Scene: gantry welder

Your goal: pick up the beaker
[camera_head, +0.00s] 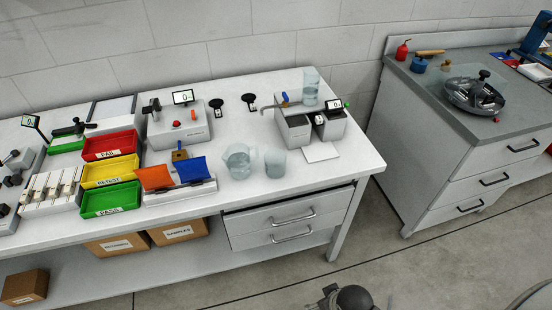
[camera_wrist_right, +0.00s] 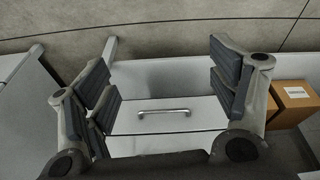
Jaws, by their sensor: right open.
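A clear beaker (camera_head: 238,161) with a spout-like side stands upright on the white bench, right of the orange and blue bins. A second, cloudier clear beaker (camera_head: 275,163) stands close to its right. A taller clear vessel (camera_head: 310,86) stands on a grey device at the back right. My right gripper (camera_wrist_right: 165,92) is open and empty in the right wrist view, with a drawer front beyond its fingers. No beaker shows in that view. A dark part of my arm shows at the bottom edge of the head view, below and in front of the bench. My left gripper is not in view.
The bench front (camera_head: 330,192) has a drawer unit (camera_head: 285,222) below, whose handle (camera_wrist_right: 163,113) shows in the wrist view. Red, yellow and green trays (camera_head: 110,172) stand left. A white card (camera_head: 321,151) lies right of the beakers. The bench's front right corner is clear.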

